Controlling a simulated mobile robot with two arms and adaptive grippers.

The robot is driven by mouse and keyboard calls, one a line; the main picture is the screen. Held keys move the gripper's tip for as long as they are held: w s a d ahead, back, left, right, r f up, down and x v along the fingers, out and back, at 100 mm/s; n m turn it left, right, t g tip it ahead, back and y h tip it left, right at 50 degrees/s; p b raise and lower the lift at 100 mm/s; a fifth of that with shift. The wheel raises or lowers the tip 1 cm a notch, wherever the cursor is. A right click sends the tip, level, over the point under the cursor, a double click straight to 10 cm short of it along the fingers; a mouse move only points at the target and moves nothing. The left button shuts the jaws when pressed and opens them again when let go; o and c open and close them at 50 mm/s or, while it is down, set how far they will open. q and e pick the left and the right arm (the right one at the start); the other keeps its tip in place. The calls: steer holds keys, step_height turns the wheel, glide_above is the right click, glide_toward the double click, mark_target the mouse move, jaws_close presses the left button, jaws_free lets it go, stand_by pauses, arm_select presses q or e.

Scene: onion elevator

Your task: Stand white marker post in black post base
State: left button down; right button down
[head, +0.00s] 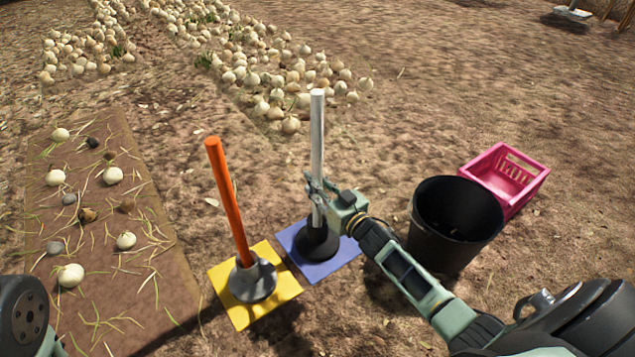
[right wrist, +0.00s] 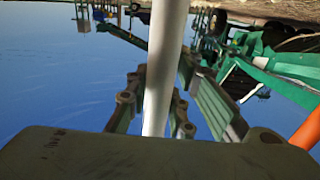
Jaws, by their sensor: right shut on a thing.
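The white marker post (head: 317,130) stands upright above the black post base (head: 314,243), which sits on a blue mat (head: 345,256). The post's lower end meets the base's top in the picture; my gripper partly covers that area, so how deep it sits cannot be told. My right gripper (head: 318,189) is shut on the post at its lower part. In the right wrist view the post (right wrist: 163,70) runs between the fingers (right wrist: 155,110). My left gripper is not in view.
An orange post (head: 228,200) stands in a grey base (head: 252,281) on a yellow mat (head: 225,298), left of the blue mat. A black bucket (head: 452,262) and pink crate (head: 528,195) stand right. A brown strip (head: 100,215) with onions lies left; onion rows (head: 265,75) lie behind.

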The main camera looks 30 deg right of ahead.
steer(key=shift+f, duration=0.1)
stand_by(0.3)
steer(key=c, duration=1.7)
jaws_free()
steer(key=shift+o, duration=1.2)
steer(key=shift+f, duration=0.15)
steer(key=shift+s, duration=0.1)
steer(key=s+d, duration=0.1)
steer(key=s, duration=1)
steer(key=shift+s+d, duration=0.3)
steer(key=shift+s, duration=0.05)
